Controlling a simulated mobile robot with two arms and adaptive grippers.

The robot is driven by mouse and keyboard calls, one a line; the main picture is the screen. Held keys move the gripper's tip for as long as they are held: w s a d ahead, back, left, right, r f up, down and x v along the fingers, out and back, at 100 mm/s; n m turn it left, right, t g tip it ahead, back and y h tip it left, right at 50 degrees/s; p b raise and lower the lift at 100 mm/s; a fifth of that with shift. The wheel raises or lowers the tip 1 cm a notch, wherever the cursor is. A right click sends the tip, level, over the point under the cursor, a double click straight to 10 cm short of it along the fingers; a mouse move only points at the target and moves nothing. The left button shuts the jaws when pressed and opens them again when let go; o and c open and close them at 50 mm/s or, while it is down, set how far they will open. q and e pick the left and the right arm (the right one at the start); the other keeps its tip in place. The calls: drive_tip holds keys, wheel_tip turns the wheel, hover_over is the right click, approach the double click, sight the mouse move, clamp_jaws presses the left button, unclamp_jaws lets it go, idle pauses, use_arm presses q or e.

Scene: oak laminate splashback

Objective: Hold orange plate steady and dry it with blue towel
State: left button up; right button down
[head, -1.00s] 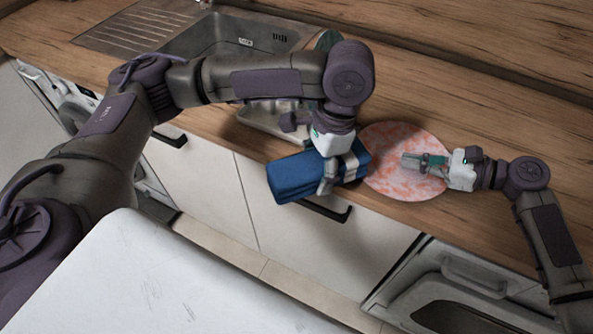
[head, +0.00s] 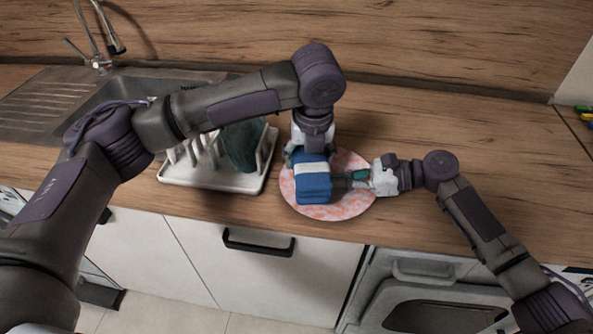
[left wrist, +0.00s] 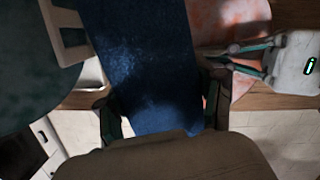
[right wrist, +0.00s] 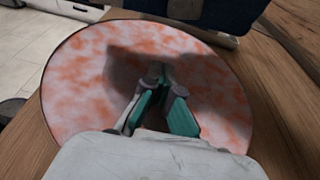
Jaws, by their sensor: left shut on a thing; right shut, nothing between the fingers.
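The orange-and-white mottled plate (head: 345,207) lies flat on the wooden counter; it fills much of the right wrist view (right wrist: 85,95). The folded blue towel (head: 313,187) is over the plate's left part. My left gripper (head: 308,158) is shut on the towel, with a finger on each side of it in the left wrist view (left wrist: 160,108). I cannot tell whether the towel touches the plate.
A white dish rack (head: 215,183) holding a dark green dish (head: 243,145) stands left of the plate. The sink (head: 110,100) and faucet (head: 97,60) are further left. The counter (head: 460,135) behind and right of the plate is clear. Its front edge is close to the plate.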

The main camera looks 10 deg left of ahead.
use_arm(q)
drive_tip(key=w+m, duration=0.1)
drive_tip(key=m, duration=0.2)
drive_tip(key=w+d+m, duration=0.1)
drive_tip(key=shift+w+r+m+h, duration=0.25)
drive_tip(key=shift+w+m+h, duration=0.05)
drive_tip(key=shift+m+h, duration=0.1)
drive_tip(key=shift+f, duration=1.85)
drive_tip(key=shift+f, duration=0.2)
